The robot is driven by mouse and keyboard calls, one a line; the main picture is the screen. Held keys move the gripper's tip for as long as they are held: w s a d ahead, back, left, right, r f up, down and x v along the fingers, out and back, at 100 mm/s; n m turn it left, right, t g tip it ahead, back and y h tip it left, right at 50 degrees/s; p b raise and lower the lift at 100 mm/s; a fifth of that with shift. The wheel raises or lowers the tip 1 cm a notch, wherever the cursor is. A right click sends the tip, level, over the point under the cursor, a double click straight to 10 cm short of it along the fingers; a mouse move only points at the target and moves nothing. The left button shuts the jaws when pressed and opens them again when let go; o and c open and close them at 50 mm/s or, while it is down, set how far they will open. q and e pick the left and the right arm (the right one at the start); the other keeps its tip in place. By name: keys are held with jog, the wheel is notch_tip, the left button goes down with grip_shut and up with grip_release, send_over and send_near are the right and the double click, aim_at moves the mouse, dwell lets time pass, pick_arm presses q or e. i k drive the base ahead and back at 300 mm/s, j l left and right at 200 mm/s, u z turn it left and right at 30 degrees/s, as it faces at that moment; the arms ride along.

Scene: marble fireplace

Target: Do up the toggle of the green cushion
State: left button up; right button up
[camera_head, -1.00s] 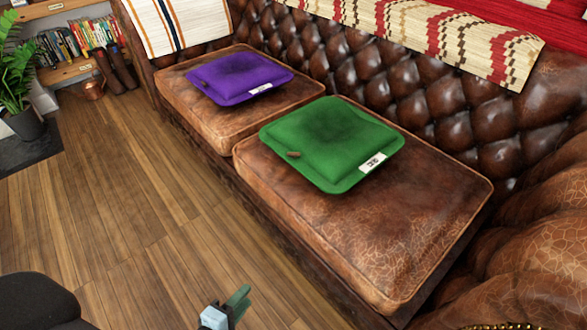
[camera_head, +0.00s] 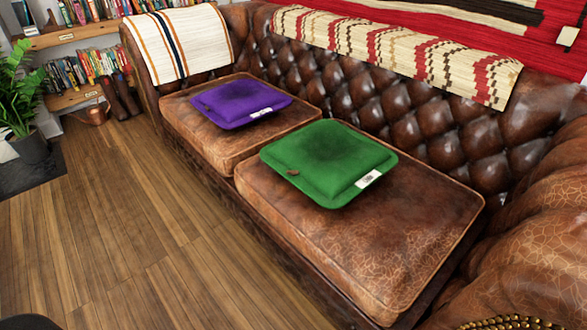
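The green cushion (camera_head: 326,155) lies flat on the nearer brown leather seat (camera_head: 350,245) of the sofa. A small brown toggle (camera_head: 293,173) shows at its left front edge. A white label (camera_head: 369,179) with dark marks is at its right front edge. I cannot tell from this view how the toggle sits against any loop or slot. Neither of my grippers is in view, and nothing touches the cushion.
A purple cushion (camera_head: 239,103) with a white label lies on the farther seat (camera_head: 185,127). Striped throws hang over the sofa back and far arm. A plant (camera_head: 17,100) and bookshelves stand at the left. The wooden floor (camera_head: 130,230) before the sofa is clear.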

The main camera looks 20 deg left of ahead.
aim_at(335, 163)
jog(key=j+z, duration=0.15)
jog(key=z, duration=0.2)
jog(key=j+z, duration=0.1)
jog(key=z, duration=0.25)
jog(key=j+z, duration=0.15)
jog(key=z, duration=0.2)
jog(key=k+j+z, duration=0.1)
jog(key=j+z, duration=0.2)
jog(key=j, duration=0.15)
jog(key=k+j+z, duration=0.1)
jog(key=j+z, duration=0.15)
jog(key=j, duration=0.15)
jog(key=k+j+z, duration=0.15)
jog(key=j, duration=0.3)
jog(key=k+j+z, duration=0.15)
jog(key=k+j, duration=0.35)
jog(key=j, duration=0.25)
jog(key=k+j, duration=0.25)
jog(key=j, duration=0.2)
jog(key=k+j+z, duration=0.1)
jog(key=j, duration=0.3)
jog(key=k+j, duration=0.35)
jog(key=i+j, duration=0.2)
jog(key=i, duration=0.2)
